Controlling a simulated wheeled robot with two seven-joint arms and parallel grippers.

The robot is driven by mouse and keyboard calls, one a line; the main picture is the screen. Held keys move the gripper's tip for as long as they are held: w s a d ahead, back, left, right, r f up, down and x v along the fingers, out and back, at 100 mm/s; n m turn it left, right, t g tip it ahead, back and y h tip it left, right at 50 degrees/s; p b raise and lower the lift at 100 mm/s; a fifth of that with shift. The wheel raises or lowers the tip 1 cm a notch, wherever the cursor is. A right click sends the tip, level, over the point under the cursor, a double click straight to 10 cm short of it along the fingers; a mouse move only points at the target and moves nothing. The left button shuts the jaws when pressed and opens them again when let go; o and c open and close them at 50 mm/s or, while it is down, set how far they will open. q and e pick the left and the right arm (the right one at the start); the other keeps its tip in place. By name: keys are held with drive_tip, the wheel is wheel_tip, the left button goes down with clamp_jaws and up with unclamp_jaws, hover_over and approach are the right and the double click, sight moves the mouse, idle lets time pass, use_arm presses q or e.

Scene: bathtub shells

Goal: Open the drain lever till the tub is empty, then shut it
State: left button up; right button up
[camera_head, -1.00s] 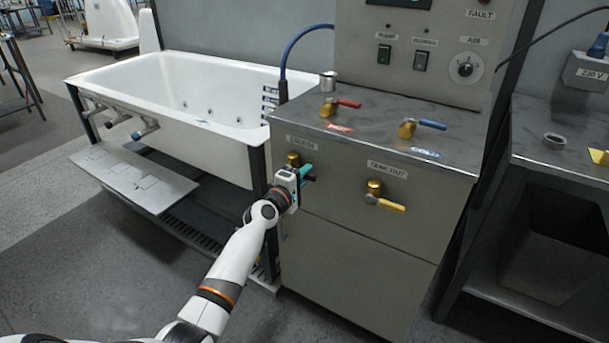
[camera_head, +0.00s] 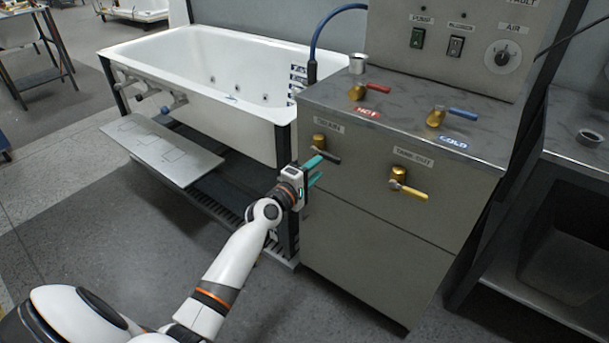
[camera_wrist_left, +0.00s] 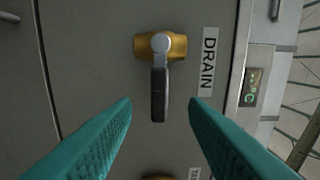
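The drain lever (camera_head: 326,155) has a brass body and a dark handle, under the DRAIN label on the grey cabinet front. Its handle points right, about level, in the head view. In the left wrist view the lever (camera_wrist_left: 160,90) shows whole, its handle between the lines of the fingers. My left gripper (camera_head: 318,170) is open and empty, just in front of and below the handle, apart from it; its teal fingers also show in the left wrist view (camera_wrist_left: 160,125). The white tub (camera_head: 215,60) stands at left; I cannot tell its water level. My right gripper is out of view.
The yellow-handled TANK OUT lever (camera_head: 408,189) is right of the drain lever. Red HOT (camera_head: 370,90) and blue COLD (camera_head: 450,114) levers sit on the cabinet top. A dark post (camera_head: 284,190) stands close left of my gripper. A panel (camera_head: 165,150) lies before the tub.

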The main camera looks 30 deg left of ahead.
use_arm(q)
drive_tip(key=shift+s+a, duration=0.2)
drive_tip(key=shift+s, duration=2.15)
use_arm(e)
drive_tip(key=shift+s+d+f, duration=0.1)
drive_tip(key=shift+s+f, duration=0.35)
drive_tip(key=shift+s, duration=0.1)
use_arm(q)
drive_tip(key=shift+f, duration=0.1)
